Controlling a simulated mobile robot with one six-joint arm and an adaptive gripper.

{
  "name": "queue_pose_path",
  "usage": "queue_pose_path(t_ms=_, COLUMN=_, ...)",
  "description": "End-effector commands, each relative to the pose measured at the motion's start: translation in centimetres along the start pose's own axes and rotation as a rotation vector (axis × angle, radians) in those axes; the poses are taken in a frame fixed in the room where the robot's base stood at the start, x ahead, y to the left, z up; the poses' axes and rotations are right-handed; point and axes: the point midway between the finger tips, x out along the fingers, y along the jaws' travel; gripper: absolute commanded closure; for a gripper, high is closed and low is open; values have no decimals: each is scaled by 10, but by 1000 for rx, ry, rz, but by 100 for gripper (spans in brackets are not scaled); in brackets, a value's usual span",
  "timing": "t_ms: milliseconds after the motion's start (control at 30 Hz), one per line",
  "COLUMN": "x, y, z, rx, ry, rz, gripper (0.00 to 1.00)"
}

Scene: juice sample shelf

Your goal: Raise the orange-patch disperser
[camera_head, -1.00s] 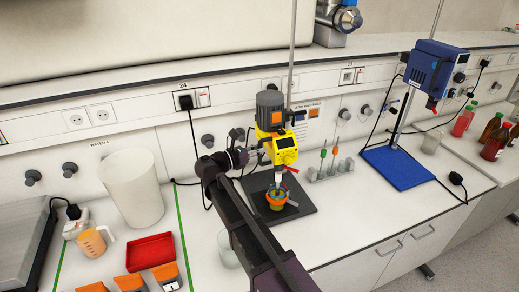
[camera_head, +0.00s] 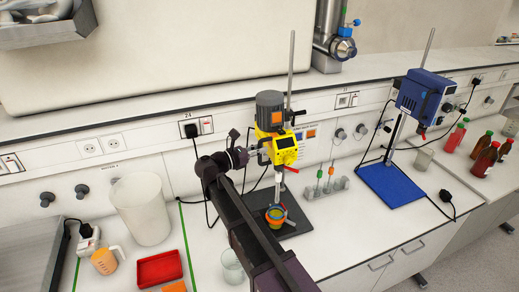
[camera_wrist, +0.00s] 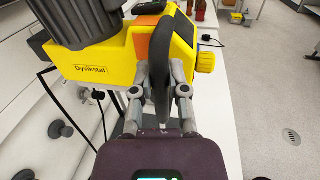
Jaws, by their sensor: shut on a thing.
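The orange-patch disperser (camera_head: 284,142) has a yellow body, a grey motor on top and an orange patch. It hangs upright on a tall rod above a dark base plate (camera_head: 297,223). Its thin shaft (camera_head: 278,188) points down to an orange-rimmed cup (camera_head: 275,216) on the plate. I cannot tell whether the tip is still inside the cup. My gripper (camera_head: 258,156) is at the left side of the disperser. In the wrist view, my gripper (camera_wrist: 162,80) is shut on the disperser's black handle (camera_wrist: 161,62), with the yellow body (camera_wrist: 95,62) just behind.
A blue stirrer stand (camera_head: 393,186) stands to the right, with a small rack (camera_head: 335,188) between. A white jar (camera_head: 140,212), red tray (camera_head: 160,269) and orange jug (camera_head: 104,262) are at left. A glass beaker (camera_head: 232,266) is beside my arm. Bottles (camera_head: 485,158) stand far right.

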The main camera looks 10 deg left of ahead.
Motion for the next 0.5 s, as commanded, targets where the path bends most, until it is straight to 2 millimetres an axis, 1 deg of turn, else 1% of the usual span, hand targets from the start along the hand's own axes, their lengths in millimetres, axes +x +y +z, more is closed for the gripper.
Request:
queue_pose_path(t_ms=33, x=0, y=1, z=14, rx=0, ry=-5, rz=1, gripper=100)
queue_pose_path(t_ms=200, x=0, y=1, z=30, rx=0, ry=-5, rz=1, gripper=100)
queue_pose_path(t_ms=333, x=0, y=1, z=38, rx=0, ry=-5, rz=1, gripper=100)
queue_pose_path(t_ms=500, x=0, y=1, z=42, rx=0, ry=-5, rz=1, gripper=100)
